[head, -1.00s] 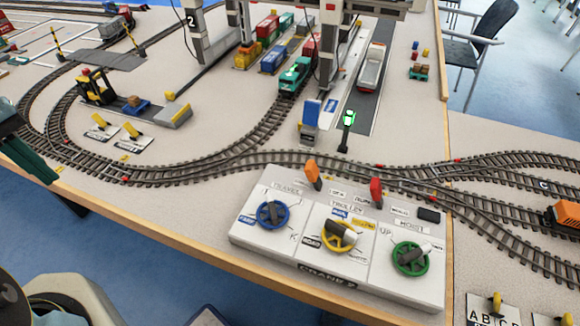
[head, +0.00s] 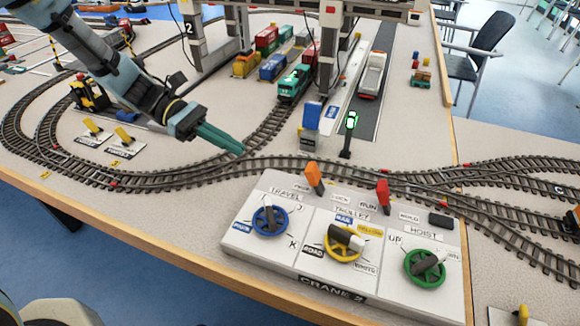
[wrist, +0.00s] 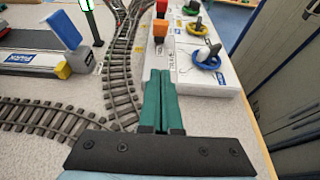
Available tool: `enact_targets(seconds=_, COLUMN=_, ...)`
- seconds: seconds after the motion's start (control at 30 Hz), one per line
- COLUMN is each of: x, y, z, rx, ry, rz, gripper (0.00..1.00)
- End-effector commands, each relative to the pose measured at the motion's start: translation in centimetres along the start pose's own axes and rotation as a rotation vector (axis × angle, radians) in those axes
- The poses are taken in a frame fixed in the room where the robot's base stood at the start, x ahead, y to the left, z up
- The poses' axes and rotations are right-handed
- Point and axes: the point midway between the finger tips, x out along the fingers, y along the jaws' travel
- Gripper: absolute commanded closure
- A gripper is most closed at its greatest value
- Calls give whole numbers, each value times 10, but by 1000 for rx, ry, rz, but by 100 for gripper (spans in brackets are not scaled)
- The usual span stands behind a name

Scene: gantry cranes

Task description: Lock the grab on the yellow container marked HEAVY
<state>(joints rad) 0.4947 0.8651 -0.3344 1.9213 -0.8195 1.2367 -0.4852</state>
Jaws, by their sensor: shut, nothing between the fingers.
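The crane control box (head: 400,308), marked CRANE 2, stands at the table's front edge. It bears an orange lever (head: 314,178), a red lever (head: 383,192), and blue (head: 270,221), yellow (head: 343,243) and green (head: 424,267) handwheels. A yellow container (head: 245,68) is among the wagons at the back; I cannot read any HEAVY mark on it. The grab is not clearly visible. My gripper (head: 243,152), with green fingers, is shut and empty above the track, left of the orange lever and apart from it. In the wrist view, the orange lever (wrist: 160,28) lies just beyond the fingertips (wrist: 160,72).
Gantry legs (head: 328,55) rise behind the box. A blue-topped post (head: 312,118) and a green-lit signal (head: 349,125) stand close behind the levers. Curved track (head: 130,178) runs behind and left of the box. A forklift (head: 88,95) stands at left.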

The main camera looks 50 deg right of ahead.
Motion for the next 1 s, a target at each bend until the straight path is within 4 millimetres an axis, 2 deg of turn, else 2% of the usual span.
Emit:
enact_targets(seconds=0.13, x=5, y=0, z=0, rx=0, ry=1, rz=-2, gripper=100)
enact_targets(seconds=0.27, x=21, y=-1, z=1, rx=-1, ry=-1, rz=-4, gripper=100)
enact_targets(seconds=0.67, x=102, y=-2, z=1, rx=-2, ry=1, rz=-4, gripper=100)
enact_targets(seconds=0.8, x=115, y=-2, z=18, rx=2, ry=3, rz=-3, gripper=100)
enact_targets(seconds=1.0, x=126, y=-1, z=27, rx=1, ry=3, rz=-1, gripper=100)
